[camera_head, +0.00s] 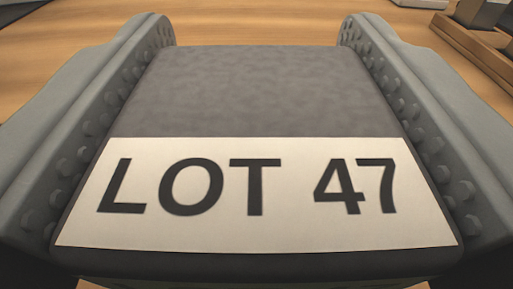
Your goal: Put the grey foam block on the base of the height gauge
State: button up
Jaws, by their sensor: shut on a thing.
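The grey foam block (265,90) fills the middle of the view. A white label reading "LOT 47" (250,190) lies across its near part. My gripper (257,35) has one studded finger along the block's left side and one along its right side, and is shut on the block. The block hides what is straight below it. I cannot make out the height gauge or its base for certain.
A brown wooden tray or rack (470,45) with dark grey contents stands at the upper right. A pale object (420,3) is cut off by the top edge.

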jog(key=shift+f, duration=0.8)
jog(key=shift+f, duration=0.15)
jog(key=o, duration=1)
jog(key=shift+c, duration=0.2)
jog(key=s, duration=1.2)
jog(key=shift+r, duration=0.25)
